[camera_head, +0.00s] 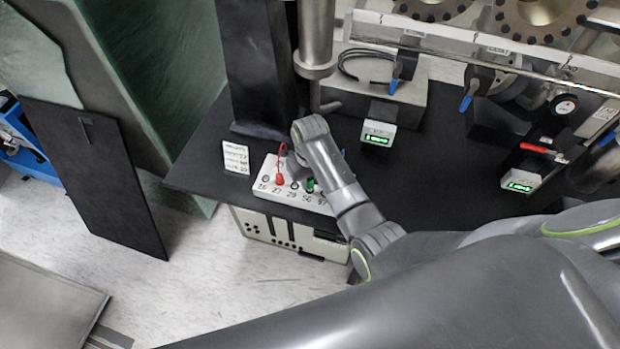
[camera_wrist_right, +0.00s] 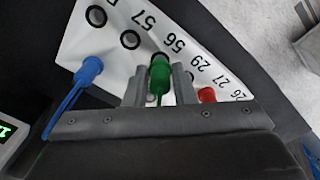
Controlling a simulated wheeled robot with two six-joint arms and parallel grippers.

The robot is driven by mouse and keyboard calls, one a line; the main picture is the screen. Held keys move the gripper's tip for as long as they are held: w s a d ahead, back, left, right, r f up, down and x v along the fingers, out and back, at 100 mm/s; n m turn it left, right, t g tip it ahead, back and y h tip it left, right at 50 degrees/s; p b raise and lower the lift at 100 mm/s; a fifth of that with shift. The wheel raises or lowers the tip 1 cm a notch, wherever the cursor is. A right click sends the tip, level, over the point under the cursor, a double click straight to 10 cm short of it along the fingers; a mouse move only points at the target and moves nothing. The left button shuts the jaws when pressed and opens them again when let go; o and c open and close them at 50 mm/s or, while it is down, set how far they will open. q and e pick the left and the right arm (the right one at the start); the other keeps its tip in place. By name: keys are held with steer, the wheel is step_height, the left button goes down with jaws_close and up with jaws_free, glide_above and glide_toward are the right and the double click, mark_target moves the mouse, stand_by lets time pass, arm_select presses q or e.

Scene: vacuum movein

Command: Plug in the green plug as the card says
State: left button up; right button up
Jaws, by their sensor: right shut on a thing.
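The green plug (camera_wrist_right: 160,76) is between the fingertips of my right gripper (camera_wrist_right: 160,90), which is shut on it. It stands at the socket marked 56 on the white socket panel (camera_wrist_right: 90,42). I cannot tell whether it is fully seated. In the head view the green plug (camera_head: 310,185) shows just below my wrist, which hides part of the panel (camera_head: 258,166). The white card (camera_head: 235,157) stands left of the panel; its handwriting is too small to read. My left gripper is not in view.
A red plug (camera_head: 279,179) stands at socket 27, beside the green one. A blue plug (camera_wrist_right: 88,70) with a blue lead is at the other side of my right gripper. Lit green displays (camera_head: 377,137) and metal vacuum fittings (camera_head: 317,60) stand on the dark bench behind.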

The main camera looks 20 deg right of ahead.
steer(key=shift+f, duration=0.1)
stand_by(0.4)
steer(key=shift+w+f+b, duration=0.1)
steer(key=shift+f+b, duration=0.5)
steer(key=shift+f, duration=0.4)
stand_by(0.3)
steer(key=o, duration=1)
steer(key=shift+r, duration=0.1)
step_height(320, 180, up, 8)
steer(key=shift+f+b, duration=0.2)
steer(key=shift+b, duration=0.7)
step_height(320, 180, up, 3)
steer(key=shift+r+p, duration=0.2)
steer(key=shift+p, duration=0.55)
steer(key=shift+r+p, duration=0.55)
steer(key=shift+f, duration=0.1)
